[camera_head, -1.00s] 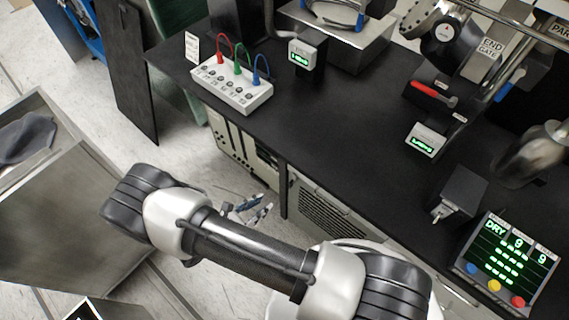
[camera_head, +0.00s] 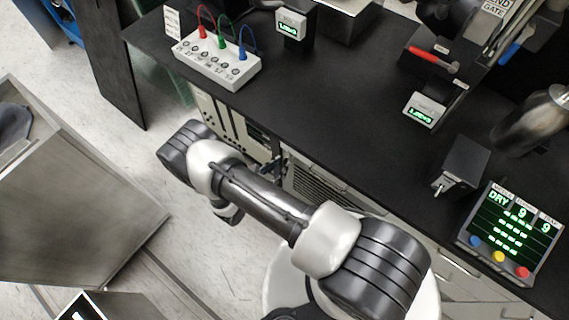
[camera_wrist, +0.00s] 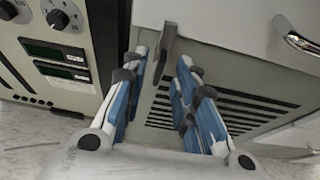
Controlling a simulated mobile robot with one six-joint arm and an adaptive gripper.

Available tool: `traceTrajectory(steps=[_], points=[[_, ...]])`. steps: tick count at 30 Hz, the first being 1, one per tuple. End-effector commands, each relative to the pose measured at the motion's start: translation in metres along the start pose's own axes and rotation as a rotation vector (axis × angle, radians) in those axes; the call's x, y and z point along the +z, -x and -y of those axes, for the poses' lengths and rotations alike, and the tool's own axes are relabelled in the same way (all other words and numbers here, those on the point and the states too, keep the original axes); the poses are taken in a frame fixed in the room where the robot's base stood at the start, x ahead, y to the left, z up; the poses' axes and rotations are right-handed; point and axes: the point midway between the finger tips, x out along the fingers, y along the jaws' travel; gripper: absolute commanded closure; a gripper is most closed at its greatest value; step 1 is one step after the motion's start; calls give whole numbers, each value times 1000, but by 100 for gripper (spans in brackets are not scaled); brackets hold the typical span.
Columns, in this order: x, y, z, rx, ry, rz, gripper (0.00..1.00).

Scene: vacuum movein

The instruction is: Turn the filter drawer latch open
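The filter drawer's vented front (camera_wrist: 235,112) fills the middle of the wrist view; in the head view its slotted front (camera_head: 318,192) shows under the bench. A dark grey upright bar, seemingly the latch (camera_wrist: 165,46), stands at the top left of this front. My gripper (camera_wrist: 162,60) is open, with one blue-padded finger on each side of the bar's lower end. Gaps show on both sides, and I see no clear contact. In the head view my gripper (camera_head: 270,168) is small and partly hidden by my arm, close to the cabinet front.
A cream instrument panel with knobs (camera_wrist: 58,18) stands left of the drawer. A metal handle (camera_wrist: 302,44) is at right. Above, the black bench (camera_head: 330,120) carries a cable box (camera_head: 218,66) and a display (camera_head: 508,238). A grey metal box (camera_head: 75,215) stands at left; floor between is clear.

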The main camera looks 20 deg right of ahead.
Motion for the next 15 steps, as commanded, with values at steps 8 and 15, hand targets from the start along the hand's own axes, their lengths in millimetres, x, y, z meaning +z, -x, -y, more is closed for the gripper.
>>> traceTrajectory(steps=[8, 15], points=[[-1, -33, 0, -1, 0, 0, 73], [0, -36, 0, 0, 0, 0, 73]])
